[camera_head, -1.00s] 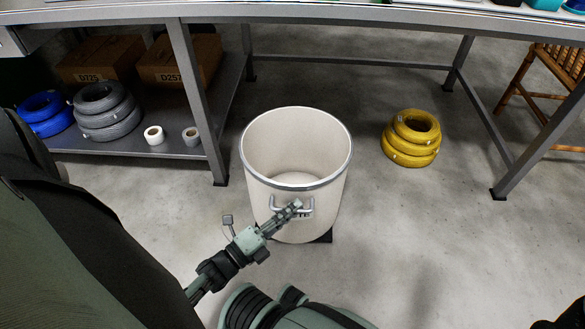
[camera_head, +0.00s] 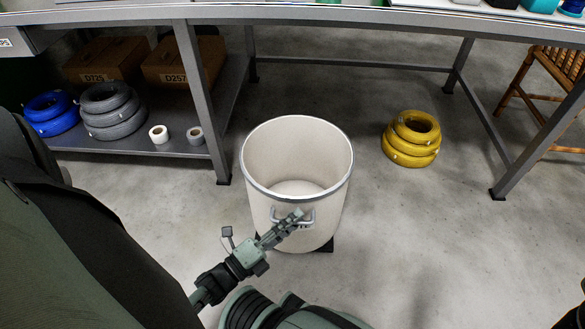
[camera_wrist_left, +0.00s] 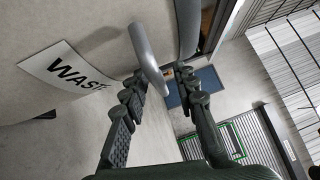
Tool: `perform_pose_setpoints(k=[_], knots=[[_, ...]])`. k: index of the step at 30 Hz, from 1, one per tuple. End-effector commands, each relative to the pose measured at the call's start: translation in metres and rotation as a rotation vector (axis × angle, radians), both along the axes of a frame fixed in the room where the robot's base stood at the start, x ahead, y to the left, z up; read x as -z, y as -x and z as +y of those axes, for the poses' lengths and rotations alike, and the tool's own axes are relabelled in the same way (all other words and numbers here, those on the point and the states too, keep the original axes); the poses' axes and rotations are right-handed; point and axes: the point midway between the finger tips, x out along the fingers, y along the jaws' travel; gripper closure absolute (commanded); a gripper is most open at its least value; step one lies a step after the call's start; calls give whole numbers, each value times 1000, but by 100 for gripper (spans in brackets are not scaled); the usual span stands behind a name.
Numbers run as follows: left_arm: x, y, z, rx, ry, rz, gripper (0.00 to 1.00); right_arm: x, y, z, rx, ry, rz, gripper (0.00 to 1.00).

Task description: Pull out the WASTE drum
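The WASTE drum (camera_head: 262,210) is a cream, open-topped bin with a metal rim. It stands upright on the floor in front of the bench, and its inside looks empty. Its metal handle (camera_head: 312,218) faces me. The handle also shows in the left wrist view (camera_wrist_left: 148,58), with the WASTE label (camera_wrist_left: 75,75) beside it. My left gripper (camera_head: 296,216) is at the handle, with a finger on each side of the bar in the left wrist view (camera_wrist_left: 162,80). It appears shut on the handle, though the exact contact is hard to see. My right gripper is out of view.
A grey bench (camera_head: 330,17) spans the back, with a leg (camera_head: 202,100) left of the drum. Its low shelf (camera_head: 100,143) holds boxes, blue and grey coils and tape rolls. Yellow coils (camera_head: 411,140) lie right of the drum. A wooden chair (camera_head: 560,65) stands far right. Floor nearby is clear.

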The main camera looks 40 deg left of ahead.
Motion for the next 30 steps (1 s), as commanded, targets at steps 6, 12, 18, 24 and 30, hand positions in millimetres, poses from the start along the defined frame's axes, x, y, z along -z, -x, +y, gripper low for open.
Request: perform_pose_setpoints(k=[6,12,18,24,30], knots=[[0,0,-1,1,0,0,69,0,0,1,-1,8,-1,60],[3,12,2,0,0,3,69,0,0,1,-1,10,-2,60],[8,50,12,-1,1,6,69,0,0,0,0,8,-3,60],[13,89,22,1,0,4,69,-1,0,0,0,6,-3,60],[15,111,28,1,0,1,69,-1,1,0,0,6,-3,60]])
